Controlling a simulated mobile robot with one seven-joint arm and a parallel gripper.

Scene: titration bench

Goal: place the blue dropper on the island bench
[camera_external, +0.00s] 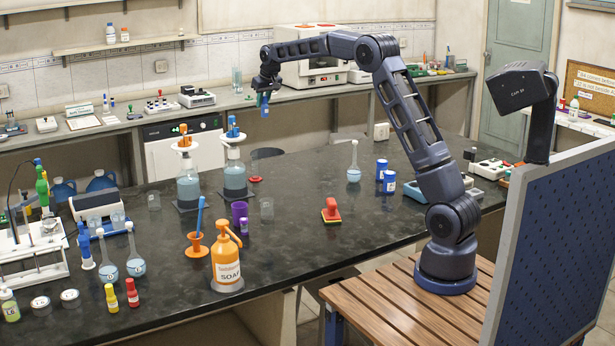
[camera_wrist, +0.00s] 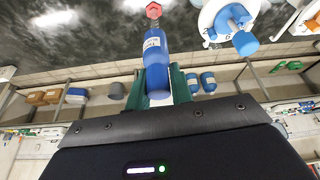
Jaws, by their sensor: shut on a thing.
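My gripper (camera_external: 265,88) is raised high above the far side of the island bench (camera_external: 310,205), at the upper middle of the external view. It is shut on the blue dropper (camera_external: 264,104), which hangs below the jaws. The dropper is clear of any surface. The dark island top (camera_wrist: 85,42) shows beyond it.
A soap bottle (camera_external: 227,262), a red stamp (camera_external: 331,210), blue bottles (camera_external: 389,182) and a small flask (camera_external: 353,172) stand nearby. The island's middle has bare room.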

